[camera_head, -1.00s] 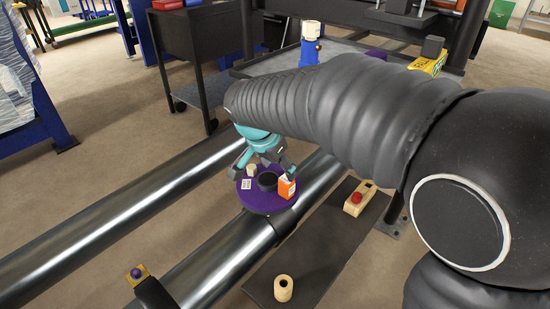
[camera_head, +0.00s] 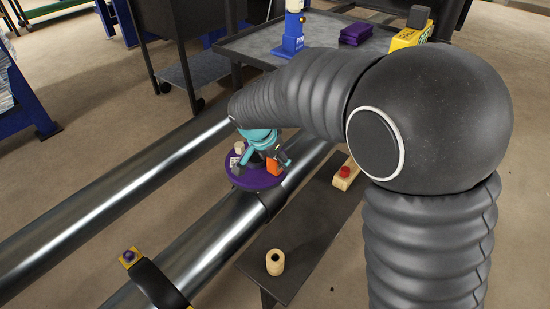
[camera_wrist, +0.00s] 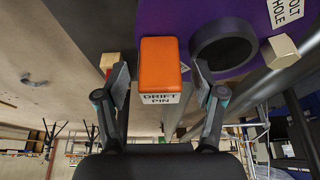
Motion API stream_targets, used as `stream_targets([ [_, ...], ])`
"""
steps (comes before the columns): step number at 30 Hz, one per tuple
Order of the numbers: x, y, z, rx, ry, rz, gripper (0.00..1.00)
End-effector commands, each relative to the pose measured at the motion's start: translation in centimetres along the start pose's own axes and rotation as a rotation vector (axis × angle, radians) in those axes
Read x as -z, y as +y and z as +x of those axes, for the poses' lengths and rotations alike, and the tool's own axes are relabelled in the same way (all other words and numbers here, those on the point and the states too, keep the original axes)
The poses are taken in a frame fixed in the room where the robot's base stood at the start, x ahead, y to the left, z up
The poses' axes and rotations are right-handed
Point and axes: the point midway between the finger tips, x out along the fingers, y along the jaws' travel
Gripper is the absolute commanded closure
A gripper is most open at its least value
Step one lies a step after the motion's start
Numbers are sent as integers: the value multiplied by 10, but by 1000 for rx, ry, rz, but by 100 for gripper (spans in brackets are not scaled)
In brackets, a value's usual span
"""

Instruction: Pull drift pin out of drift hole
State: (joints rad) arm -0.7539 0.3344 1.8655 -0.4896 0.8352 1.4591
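The drift pin (camera_wrist: 160,62) is an orange block with a white "DRIFT PIN" label in the wrist view. It shows as a small orange patch (camera_head: 273,167) in the head view, at the right side of the purple disc (camera_head: 241,181). The disc is on the near pipe. My teal gripper (camera_wrist: 162,80) is open, with one finger on each side of the orange block. The left finger is close to the block, and a wider gap shows on the right. I cannot tell whether either finger touches it. The drift hole is hidden.
A dark bench (camera_head: 300,240) right of the pipe holds a cream cylinder (camera_head: 275,262) and a red-topped block (camera_head: 345,172). A grey table (camera_head: 262,45) stands behind.

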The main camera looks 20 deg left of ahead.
Motion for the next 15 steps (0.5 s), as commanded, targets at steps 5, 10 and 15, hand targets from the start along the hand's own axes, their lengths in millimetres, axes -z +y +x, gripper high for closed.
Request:
stream_targets([
  [5, 0, 0, 0, 0, 0, 0, 76],
  [10, 0, 0, 0, 0, 0, 0, 99],
  [15, 0, 0, 0, 0, 0, 0, 99],
])
